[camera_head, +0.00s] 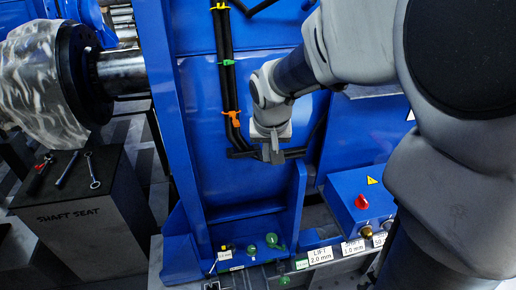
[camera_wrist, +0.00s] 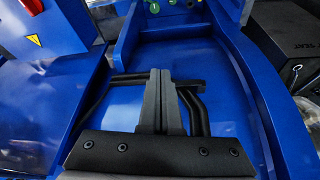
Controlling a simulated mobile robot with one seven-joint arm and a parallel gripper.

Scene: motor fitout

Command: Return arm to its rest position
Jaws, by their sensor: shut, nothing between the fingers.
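My gripper (camera_head: 273,152) hangs pointing down in front of the blue machine housing (camera_head: 254,185) in the head view. My grey arm reaches to it from the upper right. In the wrist view my gripper (camera_wrist: 162,75) has its two fingers together, with nothing between them. Black cables (camera_wrist: 190,100) show behind the fingers there, against the blue panel. I cannot tell whether the fingers touch the cables.
A blue control box (camera_head: 352,205) with a red knob stands right of the gripper. Labelled shim plates (camera_head: 320,255) line the lower edge. Black cables (camera_head: 225,75) run down the housing with orange and green clips. A SHAFT SEAT stand (camera_head: 85,240) with tools is at left.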

